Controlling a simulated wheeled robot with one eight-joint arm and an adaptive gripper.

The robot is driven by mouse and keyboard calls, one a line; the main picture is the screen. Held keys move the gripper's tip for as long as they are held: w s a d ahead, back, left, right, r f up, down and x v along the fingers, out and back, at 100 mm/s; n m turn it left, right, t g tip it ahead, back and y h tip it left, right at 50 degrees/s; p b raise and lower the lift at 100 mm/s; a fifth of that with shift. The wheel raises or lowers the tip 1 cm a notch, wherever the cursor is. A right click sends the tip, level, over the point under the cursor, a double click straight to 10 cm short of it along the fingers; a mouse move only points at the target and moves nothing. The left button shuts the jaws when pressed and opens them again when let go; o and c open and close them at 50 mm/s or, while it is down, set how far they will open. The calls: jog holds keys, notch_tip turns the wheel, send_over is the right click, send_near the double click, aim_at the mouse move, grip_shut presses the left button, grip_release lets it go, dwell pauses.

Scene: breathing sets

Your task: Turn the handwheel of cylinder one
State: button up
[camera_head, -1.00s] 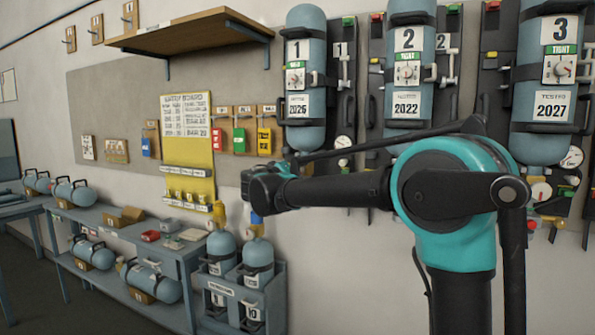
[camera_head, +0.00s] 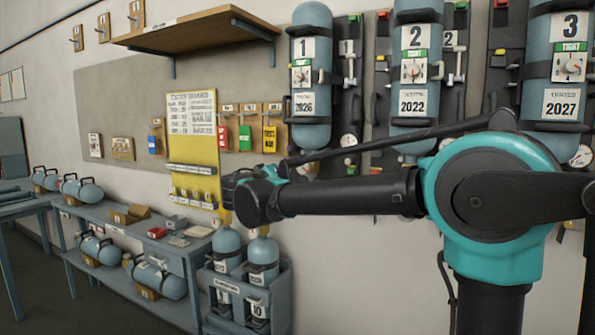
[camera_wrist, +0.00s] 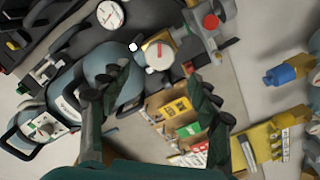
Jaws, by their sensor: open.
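Cylinder one (camera_head: 311,75) is a blue-grey bottle held upright on the wall, with a "1" label and a green "TIGHT" tag. Its lower end is partly hidden behind my arm in the head view. My gripper (camera_head: 243,195) is left of and below that end, seen side-on. In the wrist view a labelled cylinder (camera_wrist: 70,108) lies at the left, and my open, empty gripper (camera_wrist: 156,82) has its fingers spread below a brass fitting with a pale gauge. A red round knob (camera_wrist: 211,21) shows beyond the fingers; I cannot tell whether it is cylinder one's handwheel.
Cylinder two (camera_head: 414,70) and cylinder three (camera_head: 567,65) hang to the right. A yellow board (camera_head: 191,125) with tags is behind the gripper. Two bottles in a floor rack (camera_head: 245,295) stand below it. A wooden shelf (camera_head: 195,28) is above; a bench (camera_head: 165,245) is left.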

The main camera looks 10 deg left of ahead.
jog(key=shift+v, duration=1.45)
dwell(6.5)
